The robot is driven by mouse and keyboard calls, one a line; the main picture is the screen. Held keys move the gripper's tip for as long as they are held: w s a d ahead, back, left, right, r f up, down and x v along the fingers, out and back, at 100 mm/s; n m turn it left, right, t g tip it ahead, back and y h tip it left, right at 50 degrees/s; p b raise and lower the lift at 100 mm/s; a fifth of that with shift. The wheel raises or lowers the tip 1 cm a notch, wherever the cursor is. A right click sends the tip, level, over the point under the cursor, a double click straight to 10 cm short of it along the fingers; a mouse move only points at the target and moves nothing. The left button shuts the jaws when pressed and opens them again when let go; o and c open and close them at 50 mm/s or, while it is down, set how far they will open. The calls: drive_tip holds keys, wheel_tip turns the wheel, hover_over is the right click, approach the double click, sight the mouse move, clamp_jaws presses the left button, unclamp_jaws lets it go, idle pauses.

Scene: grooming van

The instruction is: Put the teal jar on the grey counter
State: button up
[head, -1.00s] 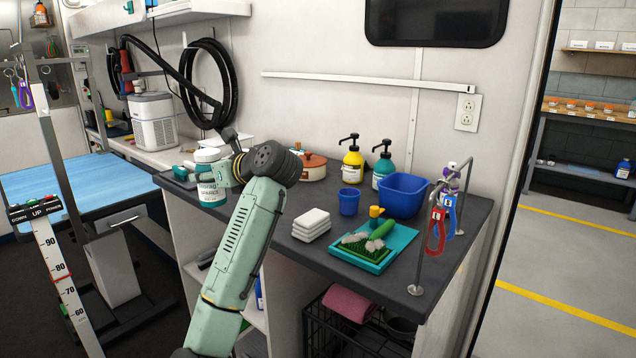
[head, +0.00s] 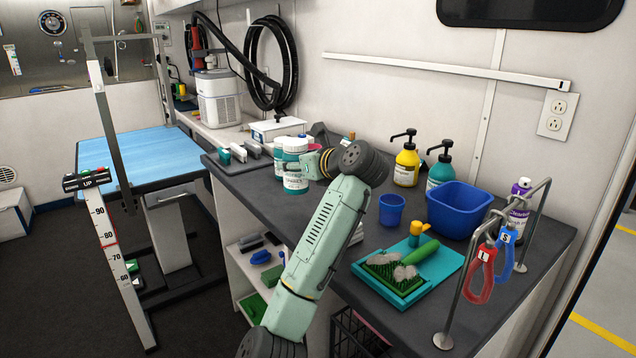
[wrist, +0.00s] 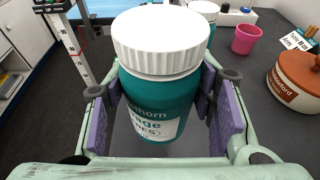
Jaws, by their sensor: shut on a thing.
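The teal jar (wrist: 160,90) has a white ribbed lid and a white label. My gripper (wrist: 163,110) is shut on its sides with purple pads in the wrist view, and the jar looks upright. In the head view the jar (head: 295,180) shows at my gripper (head: 308,168), over the left part of the dark grey counter (head: 250,188). I cannot tell whether its base touches the counter. A second jar with a white lid (wrist: 205,10) stands behind it, partly hidden.
A pink cup (wrist: 245,40) and a brown-and-white pot (wrist: 296,90) stand on the counter. Pump bottles (head: 405,165), a blue cup (head: 391,210), a blue bowl (head: 458,208) and a teal tray (head: 365,272) stand to the right. The blue table (head: 130,160) is left.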

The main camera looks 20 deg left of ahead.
sight(303, 186)
drive_tip(key=shift+f+p, duration=0.35)
drive_tip(key=shift+f, duration=2.65)
drive_tip(key=shift+f, duration=0.1)
drive_tip(key=o, duration=1.2)
